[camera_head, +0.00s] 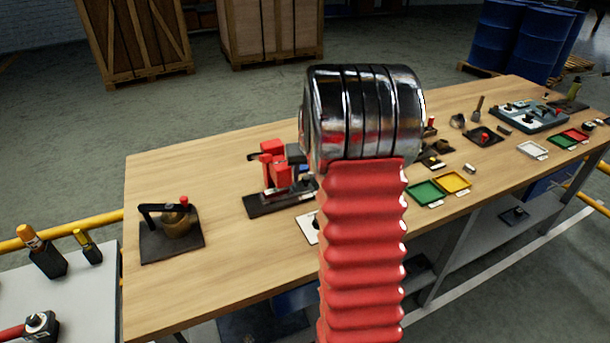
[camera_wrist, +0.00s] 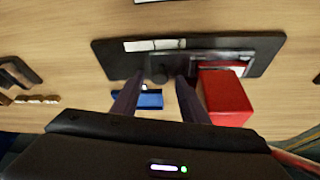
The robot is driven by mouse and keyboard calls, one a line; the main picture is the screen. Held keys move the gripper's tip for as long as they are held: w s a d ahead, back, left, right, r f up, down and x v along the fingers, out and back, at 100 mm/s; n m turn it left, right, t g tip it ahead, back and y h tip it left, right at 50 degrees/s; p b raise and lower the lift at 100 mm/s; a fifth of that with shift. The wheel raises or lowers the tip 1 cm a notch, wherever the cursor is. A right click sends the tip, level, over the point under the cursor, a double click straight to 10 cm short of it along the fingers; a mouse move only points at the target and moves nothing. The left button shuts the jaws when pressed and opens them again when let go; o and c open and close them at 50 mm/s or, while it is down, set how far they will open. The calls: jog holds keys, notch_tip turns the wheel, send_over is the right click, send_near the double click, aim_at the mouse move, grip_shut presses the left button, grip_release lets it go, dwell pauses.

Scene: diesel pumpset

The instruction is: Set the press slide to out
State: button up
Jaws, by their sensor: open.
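The press (camera_head: 275,172) stands on a dark base plate (camera_head: 266,205) at the table's middle, with red blocks on it, partly hidden by my arm. In the wrist view, the dark base plate (camera_wrist: 262,48) lies ahead of my gripper, with a red block (camera_wrist: 226,98) at its right and a pale strip at its upper left. My gripper (camera_wrist: 160,80) is open, its two dark fingers pointing at the plate. A small blue piece (camera_wrist: 148,98) shows between the fingers; I cannot tell whether they touch it. Which part is the slide is unclear.
A black-handled device (camera_head: 172,230) on a dark plate stands at the left of the wooden table (camera_head: 160,180). Green (camera_head: 425,193) and yellow (camera_head: 454,182) trays lie right of my arm. Bare wood lies between the left device and the press.

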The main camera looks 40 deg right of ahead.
jog(key=shift+f, duration=0.1)
jog(key=shift+c, duration=0.2)
grip_shut()
dwell(0.5)
